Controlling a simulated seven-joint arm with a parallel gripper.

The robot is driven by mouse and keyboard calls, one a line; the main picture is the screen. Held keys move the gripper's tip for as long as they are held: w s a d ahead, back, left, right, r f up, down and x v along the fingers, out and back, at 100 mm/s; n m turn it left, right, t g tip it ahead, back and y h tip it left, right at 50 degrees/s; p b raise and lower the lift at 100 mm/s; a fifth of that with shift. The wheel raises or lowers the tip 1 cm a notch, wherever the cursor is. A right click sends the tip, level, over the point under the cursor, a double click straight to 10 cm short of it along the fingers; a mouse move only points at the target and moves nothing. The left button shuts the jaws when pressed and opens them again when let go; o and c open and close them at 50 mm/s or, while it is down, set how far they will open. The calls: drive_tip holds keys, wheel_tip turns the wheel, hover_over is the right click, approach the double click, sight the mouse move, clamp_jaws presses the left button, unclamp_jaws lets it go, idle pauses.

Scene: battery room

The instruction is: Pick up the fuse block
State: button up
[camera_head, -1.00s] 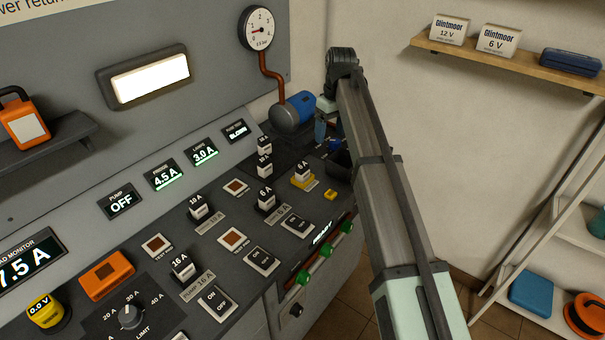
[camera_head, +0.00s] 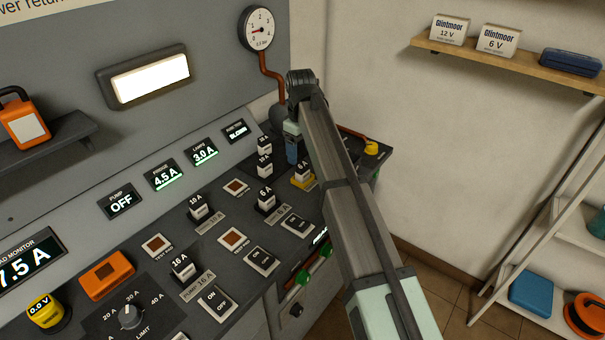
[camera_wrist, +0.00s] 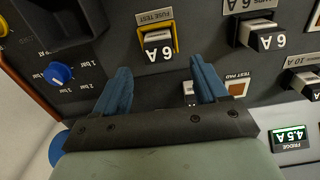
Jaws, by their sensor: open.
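Several black-and-white fuse blocks stand on the sloping panel. A 6 A block (camera_wrist: 158,47) sits in the yellow-framed FUSE TEST socket (camera_wrist: 176,40); in the head view this block (camera_head: 302,172) shows just left of my arm. My gripper (camera_wrist: 160,64) is open and empty, its blue fingers apart. In the wrist view the test block appears just beyond the gap between the fingertips, with no visible contact. Another 6 A block (camera_wrist: 262,36) stands to its right in the wrist view. The head view also shows a 10 A block (camera_head: 198,207) and a 16 A block (camera_head: 183,266).
A blue knob (camera_wrist: 59,73) and a dark open box (camera_wrist: 62,20) lie left of the fingers in the wrist view. A test pad (camera_wrist: 237,88) is at right. Rocker switches (camera_head: 262,261) and green-capped parts (camera_head: 303,277) line the panel's front. A pressure gauge (camera_head: 259,28) stands behind.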

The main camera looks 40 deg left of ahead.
sight(303, 165)
drive_tip(key=shift+d+f, duration=0.15)
drive_tip(key=shift+f, duration=1.45)
drive_tip(key=shift+d+f, duration=0.1)
drive_tip(key=shift+f, duration=1.5)
drive_tip(key=c, duration=1.2)
drive_tip(key=shift+r, duration=5.05)
